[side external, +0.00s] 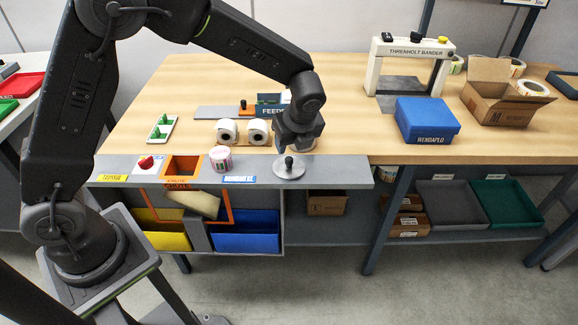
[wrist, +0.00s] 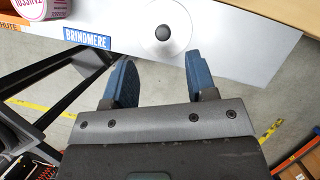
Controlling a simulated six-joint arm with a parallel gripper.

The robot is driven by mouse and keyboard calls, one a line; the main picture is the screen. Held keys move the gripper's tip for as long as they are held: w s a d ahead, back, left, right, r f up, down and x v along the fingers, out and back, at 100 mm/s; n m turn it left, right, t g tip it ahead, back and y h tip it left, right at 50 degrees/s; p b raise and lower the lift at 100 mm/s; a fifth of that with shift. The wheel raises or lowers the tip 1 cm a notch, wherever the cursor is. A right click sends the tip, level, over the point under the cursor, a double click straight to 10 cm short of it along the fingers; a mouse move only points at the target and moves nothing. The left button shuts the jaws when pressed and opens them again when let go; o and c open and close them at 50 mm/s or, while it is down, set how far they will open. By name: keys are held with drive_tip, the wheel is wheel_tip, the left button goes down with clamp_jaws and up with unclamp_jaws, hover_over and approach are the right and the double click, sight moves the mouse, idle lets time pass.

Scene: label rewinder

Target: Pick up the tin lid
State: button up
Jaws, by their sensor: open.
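The tin lid (side external: 289,168) is a round silvery disc with a dark knob, lying flat on the grey ledge (side external: 335,173) along the table's front. In the wrist view the lid (wrist: 165,45) shows at the top middle, seen from above, beyond the fingertips. My gripper (wrist: 156,75) is open, with its two blue fingers apart and nothing between them. In the side view my gripper (side external: 290,148) is just above the lid and partly in front of it; its fingers are hard to make out there. I cannot tell the exact gap to the lid.
A label roll (side external: 220,159) and a blue BRINDMERE label (wrist: 87,37) are left of the lid. Two white rolls (side external: 242,132) stand behind. An orange chute opening (side external: 183,167) and a red button (side external: 146,162) are farther left. The ledge right of the lid is clear.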

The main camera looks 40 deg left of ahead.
sight(289, 159)
drive_tip(key=shift+d+x, duration=0.1)
drive_tip(key=shift+x, duration=1.85)
drive_tip(key=shift+d+x, duration=0.15)
drive_tip(key=shift+x, duration=1.8)
drive_tip(key=shift+f, duration=0.1)
clamp_jaws()
